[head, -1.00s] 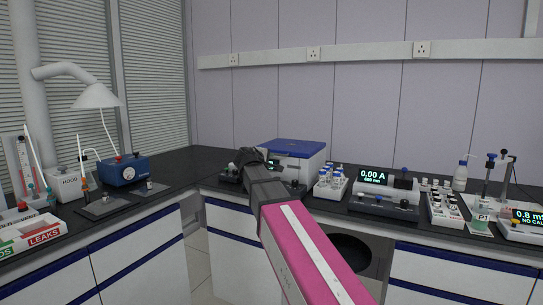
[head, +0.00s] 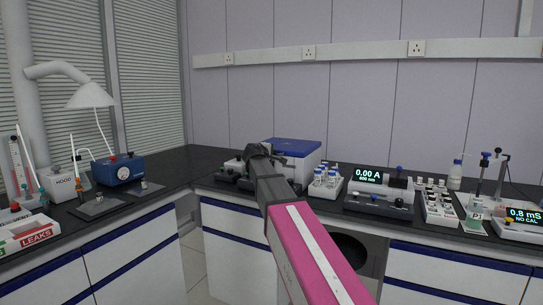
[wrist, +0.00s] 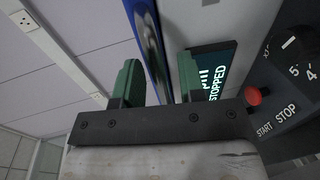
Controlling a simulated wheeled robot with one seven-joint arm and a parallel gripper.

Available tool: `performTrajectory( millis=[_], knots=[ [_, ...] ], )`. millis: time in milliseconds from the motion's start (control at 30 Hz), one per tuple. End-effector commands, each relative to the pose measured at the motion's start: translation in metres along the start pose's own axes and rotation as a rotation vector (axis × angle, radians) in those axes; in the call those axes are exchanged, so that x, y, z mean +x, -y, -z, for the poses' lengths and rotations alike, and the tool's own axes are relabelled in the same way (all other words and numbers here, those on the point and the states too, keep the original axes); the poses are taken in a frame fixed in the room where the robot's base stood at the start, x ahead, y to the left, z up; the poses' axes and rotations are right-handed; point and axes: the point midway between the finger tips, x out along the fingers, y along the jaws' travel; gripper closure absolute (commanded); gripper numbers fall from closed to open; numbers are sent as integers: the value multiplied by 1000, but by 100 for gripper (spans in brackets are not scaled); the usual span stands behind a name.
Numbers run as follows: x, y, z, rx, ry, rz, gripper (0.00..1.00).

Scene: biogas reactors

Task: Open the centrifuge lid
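The centrifuge (head: 304,167) is a white box with a flat blue lid (head: 293,146), which looks closed, on the black bench corner. My gripper (head: 258,152) is in front of its left part and hides some of its front. In the wrist view, my gripper (wrist: 160,80) is open, with two green fingertips apart. The lid's blue edge (wrist: 150,40) runs between the fingertips, and I cannot tell whether they touch it. The centrifuge's display (wrist: 212,75) reads STOPPED, beside the right finger.
A dark panel with a knob (wrist: 292,45), a red button (wrist: 253,95) and START and STOP labels is close to the gripper. A bottle rack (head: 325,185) and a photometer (head: 380,192) stand right of the centrifuge. A blue instrument (head: 118,170) stands left.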

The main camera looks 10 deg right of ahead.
Motion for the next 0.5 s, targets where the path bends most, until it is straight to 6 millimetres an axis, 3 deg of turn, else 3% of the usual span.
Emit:
performTrajectory(
  millis=[267,300,400,500],
  knots=[
    [2,0,0,0,0,0,63],
    [2,0,0,0,0,0,67],
    [2,0,0,0,0,1,99],
    [2,0,0,0,0,1,100]
  ],
)
